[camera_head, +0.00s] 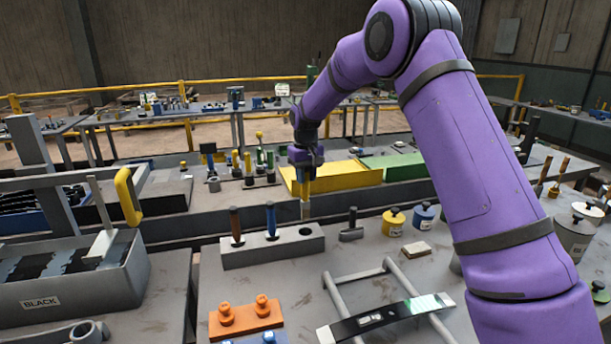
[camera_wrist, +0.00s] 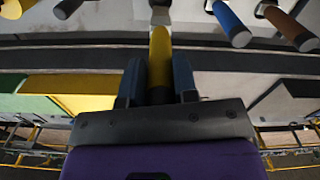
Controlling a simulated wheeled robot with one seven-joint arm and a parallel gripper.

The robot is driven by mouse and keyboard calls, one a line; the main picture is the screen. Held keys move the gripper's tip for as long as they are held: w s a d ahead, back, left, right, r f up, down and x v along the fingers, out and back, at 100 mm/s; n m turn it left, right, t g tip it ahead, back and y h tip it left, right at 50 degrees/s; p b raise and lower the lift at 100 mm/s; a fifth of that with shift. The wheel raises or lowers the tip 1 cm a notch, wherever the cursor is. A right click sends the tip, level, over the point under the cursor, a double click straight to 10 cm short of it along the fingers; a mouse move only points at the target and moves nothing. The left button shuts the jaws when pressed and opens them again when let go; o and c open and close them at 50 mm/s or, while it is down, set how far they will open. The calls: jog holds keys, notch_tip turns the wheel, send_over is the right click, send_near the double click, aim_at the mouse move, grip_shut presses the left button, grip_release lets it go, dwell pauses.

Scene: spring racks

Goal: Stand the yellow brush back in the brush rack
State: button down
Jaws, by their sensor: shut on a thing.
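My gripper (camera_head: 305,178) is shut on the yellow brush (camera_head: 305,209), which hangs upright below it. In the wrist view the yellow brush (camera_wrist: 160,48) sits between the two fingers of my gripper (camera_wrist: 159,72). The brush rack (camera_head: 240,258) is a long grey block on the near table. A brown-handled brush (camera_head: 236,222) and a blue-handled brush (camera_head: 271,218) stand in it, and an empty round hole shows at its right end. The held brush appears close to that hole, at the rack's back edge in the picture.
A small dark-handled tool (camera_head: 352,226) stands right of the rack, near a yellow pot (camera_head: 393,224) and a blue pot (camera_head: 423,218). An orange block (camera_head: 245,318) and a rail frame (camera_head: 388,288) lie in front. A grey bin (camera_head: 75,290) stands at left.

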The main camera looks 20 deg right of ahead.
aim_at(306, 201)
jog(key=shift+f, duration=5.45)
jog(key=shift+c, duration=1.6)
grip_release()
jog(key=shift+r, duration=0.1)
jog(key=shift+r, duration=3.45)
